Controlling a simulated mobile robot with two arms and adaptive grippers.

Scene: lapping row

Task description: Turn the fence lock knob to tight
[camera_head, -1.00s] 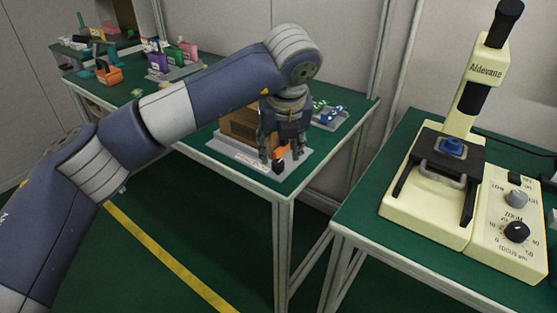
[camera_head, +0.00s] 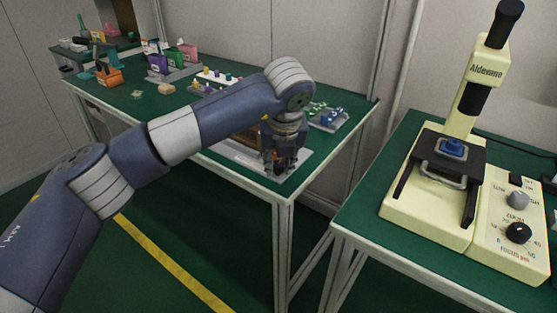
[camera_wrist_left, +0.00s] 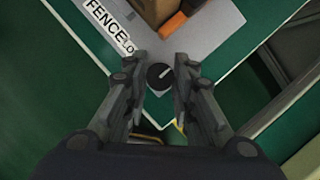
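The fence lock knob (camera_wrist_left: 160,76) is a small dark round knob with a pale pointer line, seen in the left wrist view at the corner of a grey plate (camera_wrist_left: 208,25). The line points toward the upper right in that view. My left gripper (camera_wrist_left: 159,88) is open, with one finger on each side of the knob and a visible gap on both sides. A label (camera_wrist_left: 108,25) on the plate reads "FENCE LO", its end hidden by a finger. In the head view my left gripper (camera_head: 281,170) points down at the plate's front corner and hides the knob. My right gripper is not in view.
An orange part (camera_wrist_left: 173,24) and a brown block (camera_wrist_left: 154,8) stand on the plate near the knob. A tray (camera_head: 328,122) with blue and green pieces lies behind the gripper. A cream microscope-like device (camera_head: 425,215) stands on the separate table at right.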

